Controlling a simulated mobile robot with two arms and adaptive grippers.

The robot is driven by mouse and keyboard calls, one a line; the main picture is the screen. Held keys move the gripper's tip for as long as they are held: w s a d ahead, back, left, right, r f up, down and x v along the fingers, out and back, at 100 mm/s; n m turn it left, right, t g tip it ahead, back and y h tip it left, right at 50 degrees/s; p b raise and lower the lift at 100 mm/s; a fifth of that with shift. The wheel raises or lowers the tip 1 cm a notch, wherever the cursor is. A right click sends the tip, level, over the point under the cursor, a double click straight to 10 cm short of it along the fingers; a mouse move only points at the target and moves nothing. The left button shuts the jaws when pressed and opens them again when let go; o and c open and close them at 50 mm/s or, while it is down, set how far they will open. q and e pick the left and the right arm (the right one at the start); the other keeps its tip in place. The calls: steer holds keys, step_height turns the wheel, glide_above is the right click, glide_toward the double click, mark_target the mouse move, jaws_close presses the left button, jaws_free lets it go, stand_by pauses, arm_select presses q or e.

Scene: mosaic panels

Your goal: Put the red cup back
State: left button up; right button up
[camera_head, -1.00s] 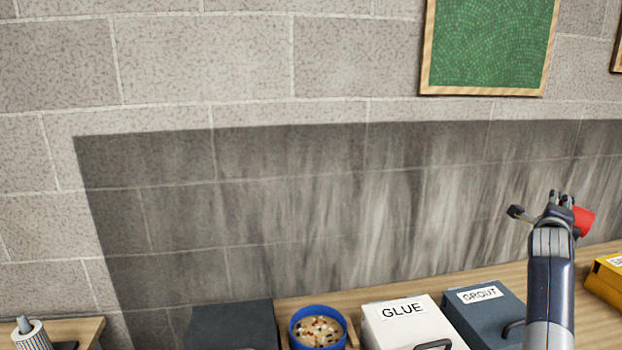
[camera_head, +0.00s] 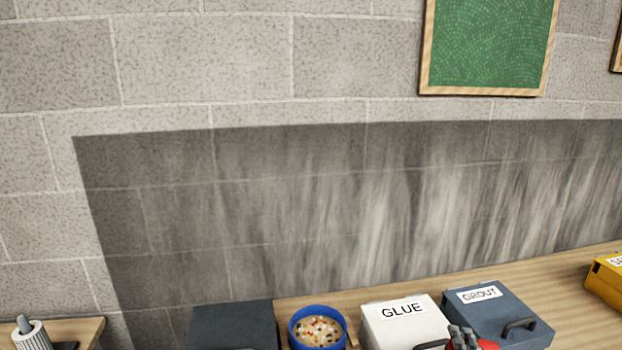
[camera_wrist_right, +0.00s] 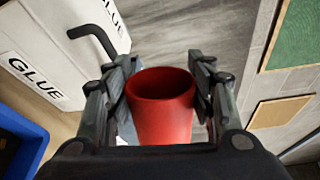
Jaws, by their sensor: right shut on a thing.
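The red cup (camera_wrist_right: 163,108) is between the fingers of my right gripper (camera_wrist_right: 160,92) in the right wrist view. The gripper is shut on it, and the cup's open mouth shows. In the head view the right gripper (camera_head: 464,338) and a bit of the red cup (camera_head: 487,345) show at the bottom edge, in front of the GLUE and GROUT boxes. The rest of the arm is out of frame there. My left gripper is in neither view.
A white GLUE box (camera_head: 400,325), a dark GROUT box (camera_head: 497,315), a blue bowl of mosaic pieces (camera_head: 318,328) and a dark box (camera_head: 232,326) stand on the wooden bench (camera_head: 575,285). A yellow box (camera_head: 606,280) is at right. Bench between GROUT and yellow boxes is clear.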

steer(key=s+a+r+n+y, duration=0.1)
steer(key=s+a, duration=0.4)
steer(key=s, duration=0.4)
steer(key=s+a+r+n+y, duration=0.1)
steer(key=s+a+y, duration=0.1)
steer(key=s+a, duration=0.5)
step_height(320, 180, down, 11)
steer(key=s+d+b, duration=0.1)
steer(key=d+b, duration=0.1)
steer(key=b, duration=0.9)
steer(key=shift+s+d+f, duration=0.15)
steer(key=shift+s+f, duration=0.05)
steer(key=shift+s, duration=0.05)
